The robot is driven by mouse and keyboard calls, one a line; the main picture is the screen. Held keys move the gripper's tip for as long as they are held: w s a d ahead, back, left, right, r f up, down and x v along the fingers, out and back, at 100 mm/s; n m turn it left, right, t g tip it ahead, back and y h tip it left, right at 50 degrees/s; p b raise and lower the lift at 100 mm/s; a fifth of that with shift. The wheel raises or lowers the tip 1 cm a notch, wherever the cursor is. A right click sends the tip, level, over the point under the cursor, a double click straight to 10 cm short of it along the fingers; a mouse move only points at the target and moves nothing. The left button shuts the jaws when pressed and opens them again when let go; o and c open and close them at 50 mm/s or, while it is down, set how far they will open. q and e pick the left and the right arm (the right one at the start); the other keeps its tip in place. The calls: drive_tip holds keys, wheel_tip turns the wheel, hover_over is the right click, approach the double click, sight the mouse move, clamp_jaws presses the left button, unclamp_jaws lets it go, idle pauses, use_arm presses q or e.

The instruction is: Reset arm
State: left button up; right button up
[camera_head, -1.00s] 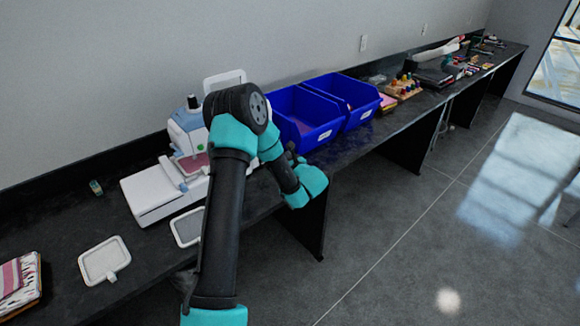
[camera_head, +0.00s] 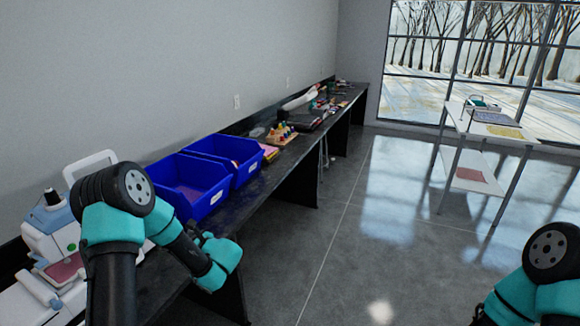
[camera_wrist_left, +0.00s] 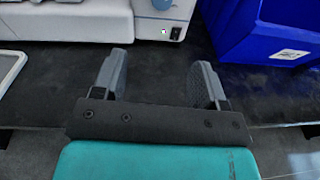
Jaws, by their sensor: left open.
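My left arm comes in at the lower left of the head view, with its teal wrist hanging near the front edge of the black counter (camera_head: 259,196). In the left wrist view my left gripper (camera_wrist_left: 158,78) has its two grey fingers spread apart with nothing between them. It points over the counter, between a white machine (camera_wrist_left: 70,22) and a blue bin (camera_wrist_left: 260,32). In the head view my right arm shows only as a black joint and teal links at the lower right. The right gripper is out of frame.
Two blue bins (camera_head: 190,188) stand on the counter beyond the white and blue machine (camera_head: 50,232). Several small items lie farther along it. A white wheeled cart (camera_head: 478,152) stands by the window. The grey floor between is clear.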

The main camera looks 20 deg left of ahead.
use_arm(q)
drive_tip(key=s+d+f+n+g+h, duration=0.2)
drive_tip(key=s+d+f+g+h, duration=0.15)
drive_tip(key=s+f+h, duration=0.35)
drive_tip(key=s+d+f+n+g+h, duration=0.25)
drive_tip(key=s+d+f, duration=0.25)
drive_tip(key=f, duration=0.5)
drive_tip(key=s+d+f+n+t+h, duration=0.1)
drive_tip(key=s+d+f+n+h, duration=0.1)
drive_tip(key=d+n, duration=0.4)
drive_tip(key=s+d+f+n+t+h, duration=0.1)
drive_tip(key=s+d+n+h, duration=0.3)
drive_tip(key=d, duration=0.4)
drive_tip(key=s+d+f+n+t+h, duration=0.1)
drive_tip(key=s+d+f+n+h, duration=0.2)
drive_tip(key=d+n, duration=0.4)
drive_tip(key=shift+s+f+n+h, duration=0.2)
drive_tip(key=shift+f+n+h, duration=0.1)
drive_tip(key=shift+n+h, duration=0.45)
